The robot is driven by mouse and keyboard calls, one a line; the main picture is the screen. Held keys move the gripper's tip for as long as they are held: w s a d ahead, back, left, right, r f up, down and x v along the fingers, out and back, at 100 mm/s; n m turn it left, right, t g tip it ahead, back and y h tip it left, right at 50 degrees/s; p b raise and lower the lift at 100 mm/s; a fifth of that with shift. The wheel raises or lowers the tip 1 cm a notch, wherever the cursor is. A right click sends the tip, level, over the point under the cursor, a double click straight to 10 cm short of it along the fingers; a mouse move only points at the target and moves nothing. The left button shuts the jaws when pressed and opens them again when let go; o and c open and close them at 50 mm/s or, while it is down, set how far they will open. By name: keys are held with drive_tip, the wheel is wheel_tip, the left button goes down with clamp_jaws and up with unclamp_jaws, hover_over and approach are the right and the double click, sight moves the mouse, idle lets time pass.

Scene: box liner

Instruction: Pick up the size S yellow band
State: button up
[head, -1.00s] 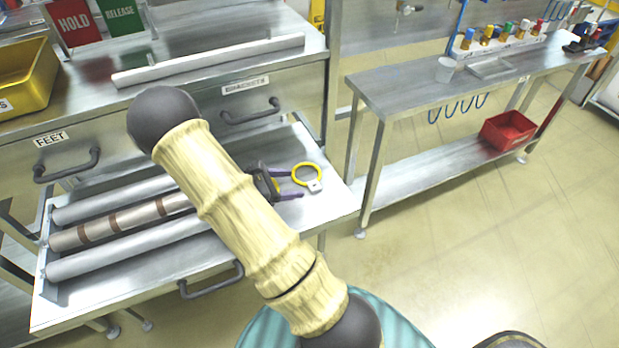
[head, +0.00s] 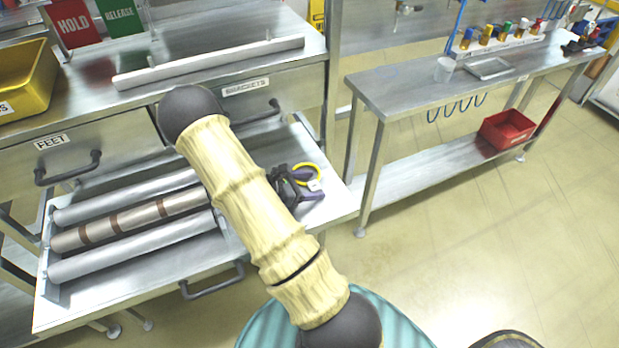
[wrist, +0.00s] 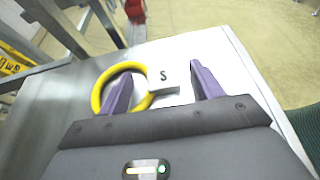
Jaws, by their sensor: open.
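The yellow band (head: 318,170) is a ring lying on the white right part of the open drawer. In the wrist view the yellow band (wrist: 97,97) has a white tag (wrist: 170,76) marked S at its right side. My gripper (head: 318,190) is open, with its two purple fingers apart. In the wrist view my gripper (wrist: 158,78) has the tag between its fingers, and the left finger overlaps the ring. I cannot tell whether either finger touches them. In the head view my gripper hides part of the ring.
The open drawer (head: 335,205) also holds several long rolls (head: 150,215) at its left. A drawer labelled BRACKETS (head: 246,88) is just behind. A metal table (head: 385,100) stands to the right, with a red bin (head: 507,130) on its lower shelf.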

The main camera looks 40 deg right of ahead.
drive_tip(key=shift+a, duration=0.3)
drive_tip(key=shift+d, duration=0.1)
drive_tip(key=c, duration=1)
drive_tip(key=shift+c, duration=0.3)
drive_tip(key=shift+r, duration=0.2)
wheel_tip(320, 180, up, 10)
drive_tip(key=shift+f, duration=0.1)
